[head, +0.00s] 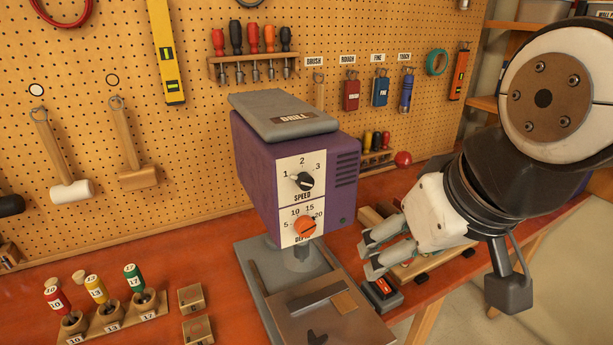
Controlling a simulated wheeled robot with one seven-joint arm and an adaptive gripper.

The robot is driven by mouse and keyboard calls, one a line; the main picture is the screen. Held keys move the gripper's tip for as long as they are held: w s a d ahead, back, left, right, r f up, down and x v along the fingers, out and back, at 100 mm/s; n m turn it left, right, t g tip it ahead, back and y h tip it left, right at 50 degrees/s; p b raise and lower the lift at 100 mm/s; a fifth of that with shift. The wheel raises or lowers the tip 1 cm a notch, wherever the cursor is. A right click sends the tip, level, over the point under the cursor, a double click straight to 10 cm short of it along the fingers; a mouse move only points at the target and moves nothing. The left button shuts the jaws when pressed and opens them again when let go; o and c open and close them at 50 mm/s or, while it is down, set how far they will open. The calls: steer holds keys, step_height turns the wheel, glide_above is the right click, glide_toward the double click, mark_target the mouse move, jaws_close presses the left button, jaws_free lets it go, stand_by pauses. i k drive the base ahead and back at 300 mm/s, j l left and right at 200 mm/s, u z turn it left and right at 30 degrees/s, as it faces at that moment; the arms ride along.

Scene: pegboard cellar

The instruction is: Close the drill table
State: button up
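The purple drill (258,160) stands on the workbench with a grey lid marked DRILL. Its front has a black SPEED knob (303,182) and an orange DEPTH knob (306,228). Below it, the flat brownish drill table (362,327) sticks out toward the front between side rails, past the grey base.
A small box with a red switch (381,289) sits right of the drill table, close under my gripper. Wooden pieces lie behind my gripper. A rack of numbered bits (112,322) and small wooden blocks (192,298) are at left. Pegboard tools hang behind.

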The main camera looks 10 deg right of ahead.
mark_target(331, 304)
steer(key=j+z, duration=0.1)
steer(key=j, duration=0.4)
steer(key=k+j+z, duration=0.1)
steer(key=j, duration=0.45)
steer(key=k+j+z, duration=0.1)
steer(key=j, duration=0.4)
steer(key=k, duration=0.05)
